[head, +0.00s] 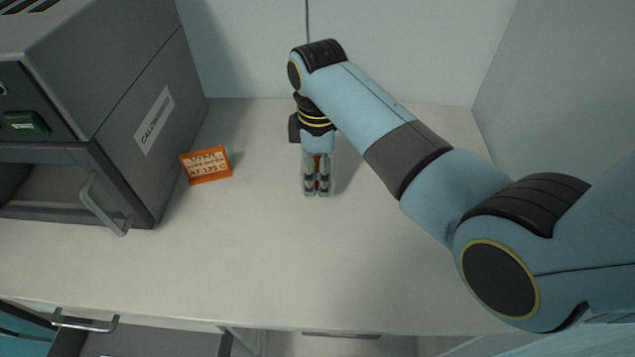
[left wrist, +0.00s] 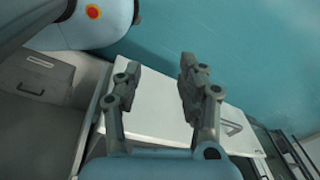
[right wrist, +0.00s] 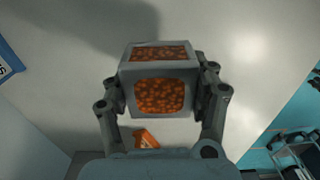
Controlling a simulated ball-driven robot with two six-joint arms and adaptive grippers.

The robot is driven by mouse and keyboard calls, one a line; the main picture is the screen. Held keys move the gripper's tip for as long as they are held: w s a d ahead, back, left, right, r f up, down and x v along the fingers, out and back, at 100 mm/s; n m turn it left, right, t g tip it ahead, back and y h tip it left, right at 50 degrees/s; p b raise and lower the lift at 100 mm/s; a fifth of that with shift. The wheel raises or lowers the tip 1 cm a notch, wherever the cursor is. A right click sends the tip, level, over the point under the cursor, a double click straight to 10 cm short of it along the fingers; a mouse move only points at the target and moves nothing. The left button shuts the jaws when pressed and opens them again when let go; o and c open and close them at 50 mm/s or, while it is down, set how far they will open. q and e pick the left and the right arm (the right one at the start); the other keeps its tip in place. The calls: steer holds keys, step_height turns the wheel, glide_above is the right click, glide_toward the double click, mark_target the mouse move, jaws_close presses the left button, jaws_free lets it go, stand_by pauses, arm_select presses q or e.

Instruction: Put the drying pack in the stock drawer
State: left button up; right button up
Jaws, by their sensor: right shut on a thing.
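The drying pack (right wrist: 158,118) is a pale box with orange beaded windows, held between the fingers of my right gripper (right wrist: 160,85) in the right wrist view. In the head view my right gripper (head: 317,190) points down over the white table, with a little orange showing between its fingers; whether the pack touches the table I cannot tell. My left gripper (left wrist: 158,82) is open and empty in the left wrist view. A grey drawer-like opening (head: 150,345) with a metal handle (head: 85,322) lies below the table's front edge at lower left; no label shows that it is the stock drawer.
A dark grey oven-like box (head: 125,130) with a handle stands at the left of the table. The white table (head: 270,260) is clear in front of my right gripper. Walls close the back and right.

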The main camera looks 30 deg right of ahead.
mark_target(317, 186)
steer(key=shift+w+a+f, duration=0.1)
steer(key=shift+w+f, duration=0.05)
steer(key=shift+f, duration=1.95)
steer(key=o, duration=1.4)
steer(key=shift+f, duration=0.1)
